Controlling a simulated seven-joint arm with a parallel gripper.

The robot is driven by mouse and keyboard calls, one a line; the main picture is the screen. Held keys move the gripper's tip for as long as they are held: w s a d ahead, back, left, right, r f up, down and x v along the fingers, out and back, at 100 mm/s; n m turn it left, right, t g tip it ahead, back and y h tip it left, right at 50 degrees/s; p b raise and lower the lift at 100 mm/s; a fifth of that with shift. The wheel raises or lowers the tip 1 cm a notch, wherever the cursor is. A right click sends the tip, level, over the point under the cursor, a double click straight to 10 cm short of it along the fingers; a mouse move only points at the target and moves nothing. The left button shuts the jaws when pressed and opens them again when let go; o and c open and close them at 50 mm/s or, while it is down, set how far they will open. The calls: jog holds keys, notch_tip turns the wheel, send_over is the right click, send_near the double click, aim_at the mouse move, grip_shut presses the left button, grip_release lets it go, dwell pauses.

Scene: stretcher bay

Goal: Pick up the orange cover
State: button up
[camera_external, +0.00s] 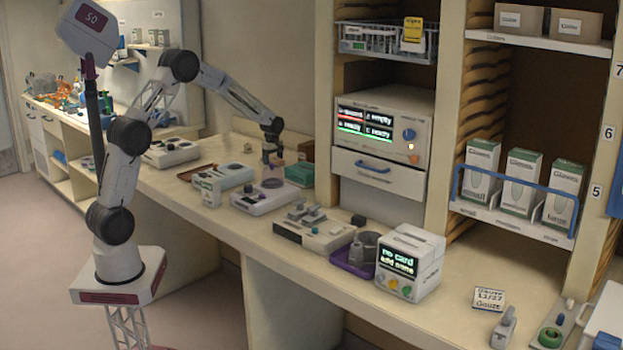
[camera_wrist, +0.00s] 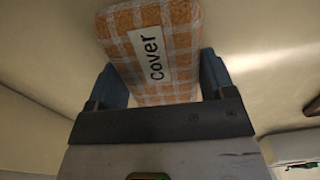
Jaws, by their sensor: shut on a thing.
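The orange cover (camera_wrist: 178,78) is a soft-looking, orange-and-white checked piece with a white label reading "cover". In the wrist view it lies between the two blue-grey fingers of my gripper (camera_wrist: 160,72), which is shut on it. I cannot clearly make out the cover there.
Below my gripper is a white device (camera_external: 262,198) with a clear part on top. A green box (camera_external: 300,174) stands close on the right and a white-green box (camera_external: 222,180) on the left. The shelf unit (camera_external: 322,125) rises to the right.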

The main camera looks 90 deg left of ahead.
aim_at(273, 158)
jog(key=shift+r, duration=0.15)
jog(key=shift+r, duration=4.85)
